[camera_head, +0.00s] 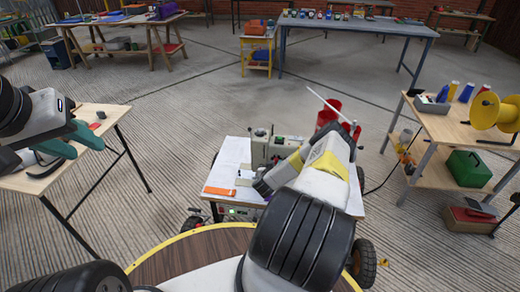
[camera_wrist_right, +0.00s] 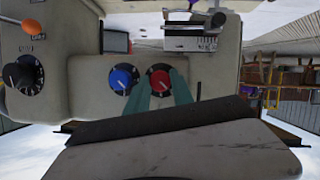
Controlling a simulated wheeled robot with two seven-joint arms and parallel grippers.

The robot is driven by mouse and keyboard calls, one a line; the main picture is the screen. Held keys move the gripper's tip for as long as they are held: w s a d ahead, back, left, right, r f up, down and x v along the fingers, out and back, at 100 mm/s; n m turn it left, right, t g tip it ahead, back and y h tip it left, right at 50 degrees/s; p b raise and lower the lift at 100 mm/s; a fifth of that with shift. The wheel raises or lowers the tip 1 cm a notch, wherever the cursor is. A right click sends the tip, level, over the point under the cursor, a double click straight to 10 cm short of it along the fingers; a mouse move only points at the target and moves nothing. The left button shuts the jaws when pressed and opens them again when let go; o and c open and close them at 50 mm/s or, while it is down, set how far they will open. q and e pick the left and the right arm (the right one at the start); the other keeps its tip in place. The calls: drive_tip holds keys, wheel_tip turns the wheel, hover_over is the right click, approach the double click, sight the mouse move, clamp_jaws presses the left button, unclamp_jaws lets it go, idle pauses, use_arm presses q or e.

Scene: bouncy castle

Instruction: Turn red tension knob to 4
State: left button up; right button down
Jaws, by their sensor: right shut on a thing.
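The red tension knob (camera_wrist_right: 160,80) sits on the pale face of a sewing machine (camera_wrist_right: 90,75) in the right wrist view, with a light pointer line on it. The teal fingers of my right gripper (camera_wrist_right: 161,90) stand on both sides of it, shut on it. The dial marks are too small to read. In the head view the machine (camera_head: 262,148) stands on a small table, and my right arm hides the knob and gripper. My left gripper (camera_head: 88,148), with teal fingers apart, is empty over the left table.
A blue knob (camera_wrist_right: 123,78) is close beside the left finger, and a black dial (camera_wrist_right: 23,74) is farther left. An orange item (camera_head: 219,191) lies on the machine's table (camera_head: 228,160). A wooden table (camera_head: 105,115) is at left, and a shelf table (camera_head: 440,122) with a yellow spool (camera_head: 487,111) is at right.

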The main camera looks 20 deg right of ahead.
drive_tip(key=shift+d+r+m+t+y, duration=0.1)
drive_tip(key=shift+m+t+y, duration=0.35)
drive_tip(key=shift+m, duration=0.35)
drive_tip(key=shift+s+d+m+t+y, duration=0.1)
drive_tip(key=shift+m+t+y, duration=0.15)
drive_tip(key=shift+m+y, duration=0.5)
drive_tip(key=m, duration=0.1)
drive_tip(key=m+t+y, duration=0.1)
drive_tip(key=m, duration=0.1)
drive_tip(key=shift+s+d+f+m, duration=0.1)
drive_tip(key=shift+f+m, duration=0.1)
drive_tip(key=shift+m, duration=0.05)
drive_tip(key=m+t+y, duration=0.1)
drive_tip(key=m+t, duration=0.1)
drive_tip(key=m, duration=0.1)
drive_tip(key=shift+d+f, duration=0.1)
drive_tip(key=shift+m+t+y, duration=0.5)
drive_tip(key=shift+m+t, duration=0.1)
drive_tip(key=shift+m, duration=0.8)
drive_tip(key=c, duration=1.1)
unclamp_jaws()
